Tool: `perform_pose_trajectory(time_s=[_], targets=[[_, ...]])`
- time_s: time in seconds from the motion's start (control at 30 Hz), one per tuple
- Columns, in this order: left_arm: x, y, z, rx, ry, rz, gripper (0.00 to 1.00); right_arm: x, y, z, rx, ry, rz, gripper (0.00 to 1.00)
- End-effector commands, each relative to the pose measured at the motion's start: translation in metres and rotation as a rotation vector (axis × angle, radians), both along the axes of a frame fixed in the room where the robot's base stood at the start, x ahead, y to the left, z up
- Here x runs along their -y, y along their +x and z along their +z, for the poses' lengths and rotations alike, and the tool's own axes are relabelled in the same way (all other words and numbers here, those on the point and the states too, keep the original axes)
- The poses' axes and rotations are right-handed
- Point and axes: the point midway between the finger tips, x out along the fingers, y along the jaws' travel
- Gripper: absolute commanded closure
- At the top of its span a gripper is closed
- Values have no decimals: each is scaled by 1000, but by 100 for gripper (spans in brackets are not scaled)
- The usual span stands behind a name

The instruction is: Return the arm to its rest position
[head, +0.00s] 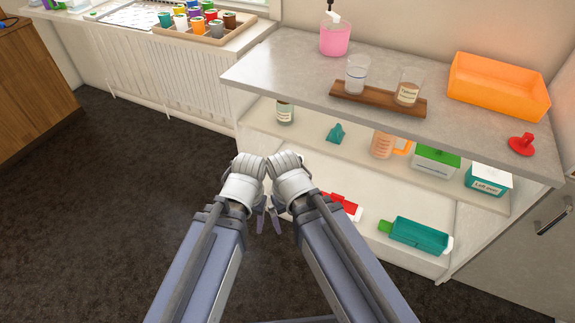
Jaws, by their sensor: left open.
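My two arms come up from the bottom of the head view, and their pale wrists meet near the middle, in front of the shelf unit. My left gripper (267,222) points downward with its dark fingers apart, open and with nothing visible between them. It is over the dark floor, just left of the lower shelf. My right arm's wrist is close beside the left one, and I cannot make out the right gripper's fingers. Whether the two wrists touch is unclear.
The grey counter (285,68) holds a pink pump bottle (335,38), a wooden board (376,101) with two glasses, an orange tray (499,86) and a red object (522,145). Shelves below hold boxes, a jug (384,144) and a teal bottle (418,235). The floor at left is clear.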

Motion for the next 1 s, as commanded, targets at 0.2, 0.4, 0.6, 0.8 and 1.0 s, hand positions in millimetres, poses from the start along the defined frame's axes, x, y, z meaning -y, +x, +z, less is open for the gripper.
perform_pose_trajectory(time_s=[0.2,0.4,0.6,0.8,1.0], targets=[[0,0,39,0,0,0,39,0,0,39,1,-1,0,0],[0,0,96,0,0,1,39,0,0,96,1,-1,0,0],[0,0,142,0,0,1,39,0,0,142,1,-1,0,0],[0,0,147,0,0,1,39,0,0,147,1,-1,0,0],[0,0,147,0,0,1,39,0,0,147,1,-1,0,0]])
